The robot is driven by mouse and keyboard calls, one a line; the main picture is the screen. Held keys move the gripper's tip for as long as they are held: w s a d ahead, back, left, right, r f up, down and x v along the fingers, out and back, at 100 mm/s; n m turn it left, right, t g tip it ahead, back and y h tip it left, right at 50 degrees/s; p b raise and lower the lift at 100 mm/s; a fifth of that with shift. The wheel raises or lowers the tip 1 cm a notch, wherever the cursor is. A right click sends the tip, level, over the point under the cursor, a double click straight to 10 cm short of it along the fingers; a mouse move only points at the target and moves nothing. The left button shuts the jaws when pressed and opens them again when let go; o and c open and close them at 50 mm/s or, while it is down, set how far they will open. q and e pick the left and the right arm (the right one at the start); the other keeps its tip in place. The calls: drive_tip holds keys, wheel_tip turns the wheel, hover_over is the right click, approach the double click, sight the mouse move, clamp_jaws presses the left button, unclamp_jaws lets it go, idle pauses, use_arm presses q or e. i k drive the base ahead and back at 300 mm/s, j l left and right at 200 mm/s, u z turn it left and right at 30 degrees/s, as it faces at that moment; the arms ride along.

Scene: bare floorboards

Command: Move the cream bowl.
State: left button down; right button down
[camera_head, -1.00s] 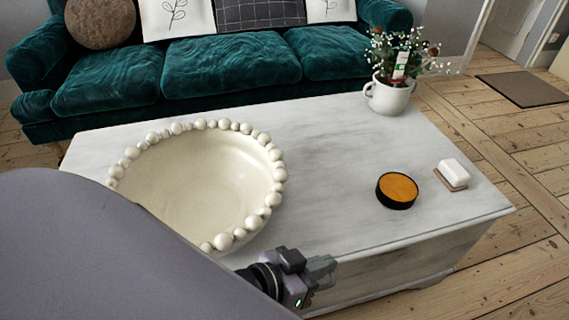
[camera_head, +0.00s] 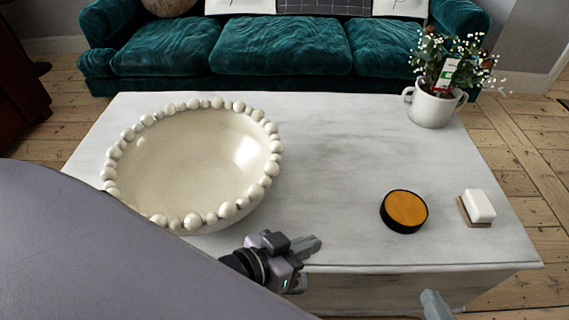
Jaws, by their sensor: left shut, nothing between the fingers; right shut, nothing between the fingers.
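The cream bowl (camera_head: 185,160) with a beaded rim stands upright and empty on the left part of the white table (camera_head: 335,165). Its near left side is hidden behind my large grey arm link. My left gripper (camera_head: 306,247) is shut and empty at the table's near edge, right of and nearer than the bowl, apart from it. My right gripper (camera_head: 434,303) shows only as a grey tip at the bottom edge, in front of the table; it is shut and holds nothing.
An orange-topped black round tin (camera_head: 404,211) and a white block on a small brown base (camera_head: 478,207) are at the table's right. A white flower pot (camera_head: 433,107) stands at the back right. The table's middle is clear. A teal sofa (camera_head: 280,46) stands behind.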

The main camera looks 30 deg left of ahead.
sight(197, 170)
drive_tip(key=i+l+u, duration=0.1)
drive_tip(key=l+u, duration=0.45)
drive_tip(key=l, duration=0.15)
drive_tip(key=i+l+u, duration=0.1)
drive_tip(key=l+u, duration=0.15)
drive_tip(key=l, duration=0.35)
drive_tip(key=l+u, duration=0.3)
drive_tip(key=l, duration=0.25)
